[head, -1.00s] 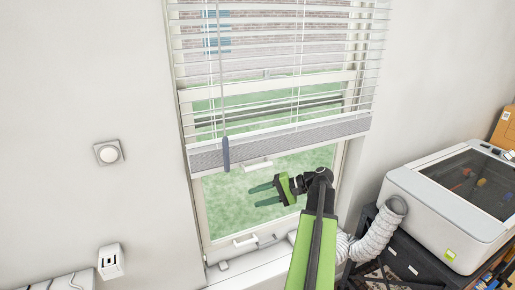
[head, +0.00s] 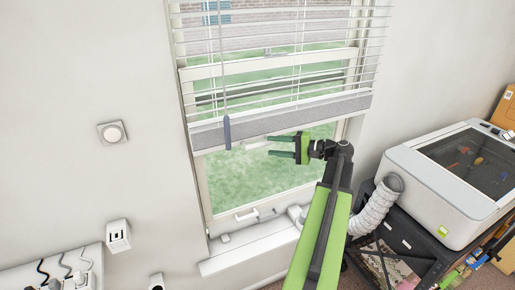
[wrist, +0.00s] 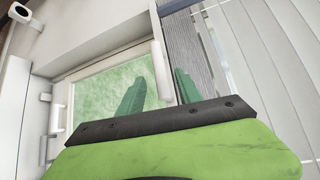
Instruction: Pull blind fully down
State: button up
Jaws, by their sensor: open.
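The white slatted blind (head: 275,60) hangs about halfway down the window in the head view. Its grey bottom rail (head: 310,108) also shows in the wrist view (wrist: 187,50). A small white handle (head: 254,144) hangs from the rail's lower edge. My gripper (head: 268,146) is open, its green fingers pointing left at the handle just under the rail. In the wrist view the handle (wrist: 161,70) appears between the two fingertips (wrist: 160,75), seemingly nearer the right one. I cannot tell whether they touch.
A cord with a grey tassel (head: 227,132) hangs left of the handle. Below are a window latch (head: 246,213) and the sill (head: 250,253). A white hose (head: 372,212) and a boxy machine (head: 430,205) stand at right.

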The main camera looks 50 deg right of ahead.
aim_at(263, 145)
jog(key=x, duration=0.6)
jog(key=shift+w+a+b, duration=0.15)
jog(key=shift+w+b, duration=0.1)
jog(key=shift+b, duration=0.05)
grip_shut()
dwell(0.9)
